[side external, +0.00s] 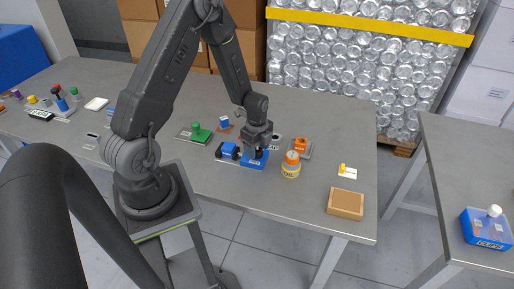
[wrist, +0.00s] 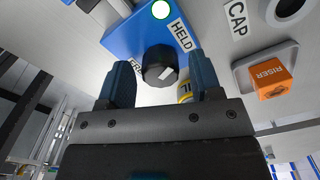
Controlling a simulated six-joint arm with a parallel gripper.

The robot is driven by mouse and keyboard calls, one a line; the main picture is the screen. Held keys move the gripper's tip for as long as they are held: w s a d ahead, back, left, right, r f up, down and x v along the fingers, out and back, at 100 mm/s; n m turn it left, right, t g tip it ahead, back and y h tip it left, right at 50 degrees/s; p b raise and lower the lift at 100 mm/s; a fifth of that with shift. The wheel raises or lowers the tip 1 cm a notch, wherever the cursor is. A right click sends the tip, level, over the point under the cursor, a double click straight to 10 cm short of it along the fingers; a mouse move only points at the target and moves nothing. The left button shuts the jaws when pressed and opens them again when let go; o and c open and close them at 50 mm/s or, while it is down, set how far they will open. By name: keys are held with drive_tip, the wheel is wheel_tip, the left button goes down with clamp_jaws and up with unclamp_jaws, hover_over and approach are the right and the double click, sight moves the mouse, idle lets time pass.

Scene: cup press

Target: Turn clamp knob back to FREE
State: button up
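The clamp is a blue box (wrist: 125,40) under my gripper, also in the side view (side external: 249,164). Its black round knob (wrist: 158,60) has a white pointer mark on its right part, slanting up right. A HELD label (wrist: 181,36) is up right of the knob. Another label (wrist: 137,68), partly hidden, is on its left and seems to read FREE.
An orange RISER block (wrist: 270,78) sits in a grey tray at the right. An orange and yellow cup-like stack (side external: 291,165) stands close to the clamp. A green part (side external: 199,133) is to the left. A brown box (side external: 345,204) is near the table's right end.

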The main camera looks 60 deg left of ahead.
drive_tip(key=c, duration=0.8)
drive_tip(key=shift+c, duration=0.2)
